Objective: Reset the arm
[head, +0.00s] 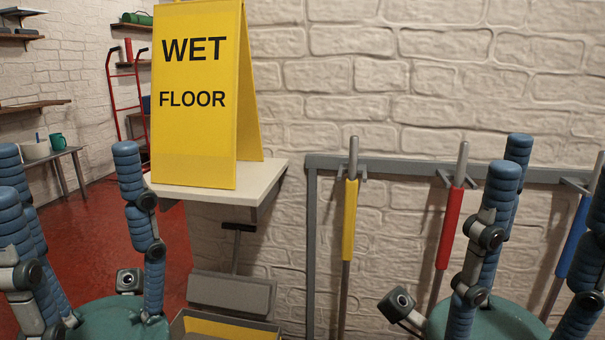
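My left gripper (68,160) is in the lower left of the head view, its blue segmented fingers pointing up from a teal palm. The fingers stand wide apart with nothing between them, so it is open and empty. My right gripper (553,170) is in the lower right, also with its fingers up and spread around a teal palm. It is open and empty, and its outer finger is cut off by the picture's right edge. Most of both arms is out of view.
A yellow wet floor sign (198,130) stands on a pale wall shelf (265,180) between the grippers. Yellow (349,220), red (449,228) and blue (573,238) handled tools hang on a grey rail (400,167). A yellow-grey bin (222,328) is below. Red floor (90,230) shows at left.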

